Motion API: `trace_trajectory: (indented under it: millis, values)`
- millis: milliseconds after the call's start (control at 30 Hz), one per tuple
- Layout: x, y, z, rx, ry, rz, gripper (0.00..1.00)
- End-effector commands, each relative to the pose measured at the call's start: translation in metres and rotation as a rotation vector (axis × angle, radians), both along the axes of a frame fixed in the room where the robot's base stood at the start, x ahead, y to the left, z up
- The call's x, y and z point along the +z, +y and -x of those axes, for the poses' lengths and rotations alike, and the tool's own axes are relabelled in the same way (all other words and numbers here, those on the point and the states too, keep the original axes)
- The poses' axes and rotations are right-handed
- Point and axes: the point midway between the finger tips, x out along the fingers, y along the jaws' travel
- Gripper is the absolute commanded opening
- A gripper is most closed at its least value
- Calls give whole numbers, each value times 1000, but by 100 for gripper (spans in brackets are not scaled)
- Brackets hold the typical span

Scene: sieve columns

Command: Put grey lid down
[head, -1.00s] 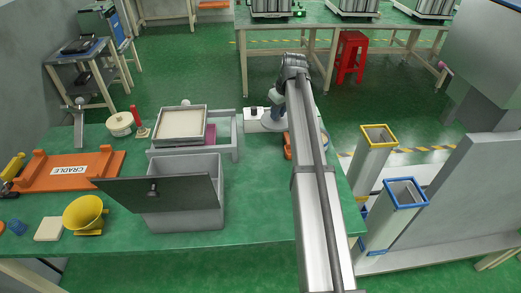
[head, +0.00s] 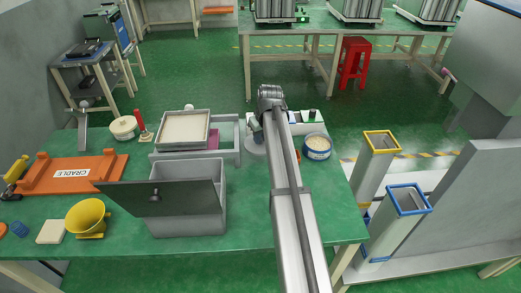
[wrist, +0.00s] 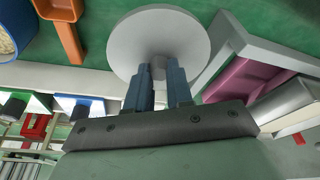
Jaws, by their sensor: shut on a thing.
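The grey lid (wrist: 150,38) is a round, flat disc with a small knob, seen close up in the wrist view. My gripper (wrist: 162,72) is shut on its knob, with a blue-grey finger on either side. In the head view the lid (head: 256,150) shows as a pale disc just left of my arm, right of the grey sieve frame. My gripper (head: 254,128) is partly hidden there by my arm. I cannot tell the exact gap between lid and green table.
The grey stand (head: 229,158) with a sieve tray (head: 184,129) is close left. A white strip with coloured knobs (head: 303,116) lies behind. A blue-banded tub (head: 317,149) stands right. An open grey box (head: 188,222) is nearer. Bare green table (head: 246,210) lies right of the box.

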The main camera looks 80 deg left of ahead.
Motion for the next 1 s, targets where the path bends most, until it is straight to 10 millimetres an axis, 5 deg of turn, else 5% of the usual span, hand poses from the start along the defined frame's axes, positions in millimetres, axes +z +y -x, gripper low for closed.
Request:
trace_trajectory:
  millis: [533, 967, 1000]
  values:
    - [-58, 0, 0, 1, 0, 0, 0]
    - [-63, 0, 0, 1, 0, 0, 0]
    - [-63, 0, 0, 1, 0, 0, 25]
